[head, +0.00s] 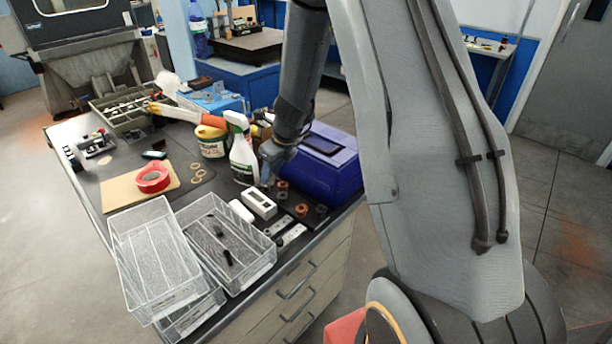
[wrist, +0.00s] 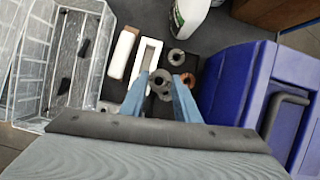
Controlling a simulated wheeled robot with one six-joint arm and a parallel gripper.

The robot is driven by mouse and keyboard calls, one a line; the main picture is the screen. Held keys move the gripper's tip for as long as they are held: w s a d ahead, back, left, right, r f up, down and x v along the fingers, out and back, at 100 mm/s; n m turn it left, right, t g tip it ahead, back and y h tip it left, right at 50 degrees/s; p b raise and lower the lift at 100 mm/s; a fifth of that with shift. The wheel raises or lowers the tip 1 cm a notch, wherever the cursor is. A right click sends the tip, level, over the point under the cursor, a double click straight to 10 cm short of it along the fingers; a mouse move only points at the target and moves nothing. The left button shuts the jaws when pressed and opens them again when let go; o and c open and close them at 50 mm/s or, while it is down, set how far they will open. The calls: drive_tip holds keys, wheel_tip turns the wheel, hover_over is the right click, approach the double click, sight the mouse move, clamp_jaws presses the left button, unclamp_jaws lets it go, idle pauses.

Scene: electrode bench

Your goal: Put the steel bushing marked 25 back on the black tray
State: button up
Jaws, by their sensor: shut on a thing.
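In the wrist view, my gripper (wrist: 161,88) has its blue fingers closed on a grey steel bushing (wrist: 161,84). I cannot read any number on it. A second grey ring (wrist: 176,57) and a copper-coloured ring (wrist: 185,80) lie just beyond and to the right, on a dark surface. In the head view, several copper and grey rings, one of them copper (head: 302,210), stand on the dark tray (head: 295,199) by the blue case. There my gripper (head: 267,180) is beside the spray bottle, and its fingertips and the held bushing are hard to make out.
The blue case (head: 322,165) stands close on the right. The spray bottle (head: 242,150) is behind, and a white box (head: 260,204) is to the left of the rings. Small metal plates (head: 292,234) lie near the front edge.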

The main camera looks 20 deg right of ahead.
drive_tip(key=shift+s+d+f+m+h+p, duration=0.5)
drive_tip(key=shift+s+d+m+h, duration=1.95)
drive_tip(key=shift+d+m, duration=2.2)
drive_tip(key=shift+m+y, duration=0.45)
drive_tip(key=shift+y, duration=0.1)
drive_tip(key=f+b, duration=0.1)
drive_tip(key=b, duration=0.1)
drive_tip(key=f+b, duration=0.2)
drive_tip(key=s+f+b, duration=0.1)
drive_tip(key=f+b, duration=0.1)
drive_tip(key=shift+a, duration=0.35)
drive_tip(key=shift+f+b, duration=0.9)
drive_tip(key=shift+b, duration=0.4)
drive_tip(key=o, duration=1.2)
drive_tip(key=shift+r, duration=0.1)
drive_tip(key=p+v, duration=0.5)
drive_tip(key=v, duration=0.2)
drive_tip(key=shift+s+r+p, duration=0.2)
drive_tip(key=shift+r+p, duration=0.1)
